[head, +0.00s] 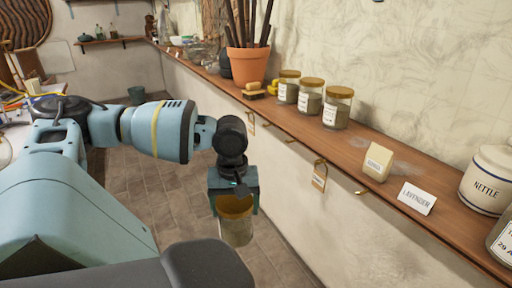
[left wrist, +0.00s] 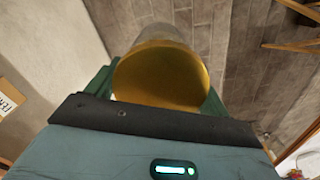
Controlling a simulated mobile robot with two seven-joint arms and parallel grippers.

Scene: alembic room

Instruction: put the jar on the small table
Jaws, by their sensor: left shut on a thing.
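My left gripper (head: 234,203) is shut on a glass jar (head: 236,231) with a gold lid. It holds the jar upright by its upper part, over the floor in front of the wall shelf. In the left wrist view the jar's gold lid (left wrist: 162,76) shows between the green fingers (left wrist: 160,85), and much of the glass body is hidden behind it. I cannot make out the small table for certain in either view. My right gripper is in neither view.
A long wooden shelf (head: 385,190) runs along the wall at right. It bears several gold-lidded jars (head: 311,95), a pot of sticks (head: 248,66), a lavender card (head: 417,198) and a nettle canister (head: 489,180). The tiled floor (head: 140,190) below is open.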

